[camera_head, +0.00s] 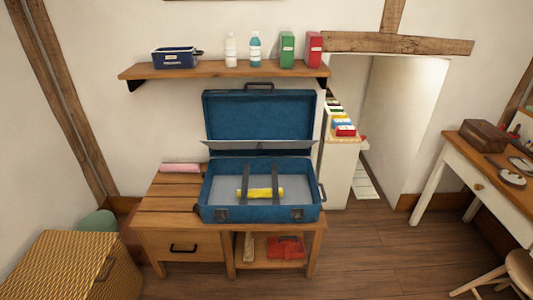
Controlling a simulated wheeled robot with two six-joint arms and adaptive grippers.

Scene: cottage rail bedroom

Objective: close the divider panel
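An open blue suitcase (210,185) stands on a wooden bench with its lid (260,112) raised at the back. A grey divider panel (262,149) is raised at the rear of the case, in front of the lower lid, and does not cover the base. In the grey-lined base lies a yellow rolled item (260,194). Two dark straps (275,178) run front to back across the base and over the yellow item. Neither of my grippers shows in the head view.
The bench (165,208) has free slats left of the suitcase and a pink roll (180,168) at its back. A wall shelf (220,69) with bottles and boxes hangs above the lid. A wicker chest (75,265) stands front left, a desk (460,155) right. Floor (380,255) is clear front right.

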